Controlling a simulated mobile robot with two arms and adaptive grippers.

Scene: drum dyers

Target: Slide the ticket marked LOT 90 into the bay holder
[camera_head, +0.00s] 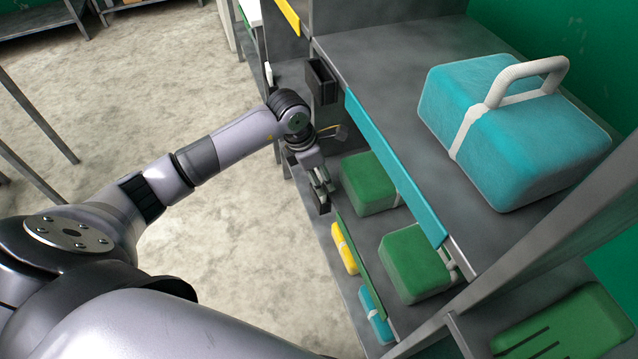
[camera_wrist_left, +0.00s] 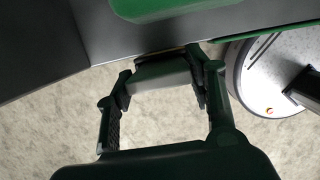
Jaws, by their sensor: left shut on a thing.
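My left gripper (camera_head: 319,187) is at the front edge of the lower shelf, pointing down in the head view. In the left wrist view its two fingers (camera_wrist_left: 160,88) are shut on a pale, flat piece (camera_wrist_left: 160,78), likely the ticket. Its face is foreshortened and no LOT 90 marking can be read. A dark strip lies just beyond the piece; I cannot tell whether they touch. A dark block (camera_head: 323,204) shows at the fingertips in the head view, and I cannot tell if it is the bay holder or a fingertip. My right gripper is out of view.
The upper shelf (camera_head: 385,50) carries a large teal bundle (camera_head: 520,130) and has a teal edge strip (camera_head: 395,165). A black open box (camera_head: 321,81) is at its corner. Green bundles (camera_head: 370,182) and a green strip (camera_head: 360,255) are below. Open floor (camera_head: 230,270) lies left.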

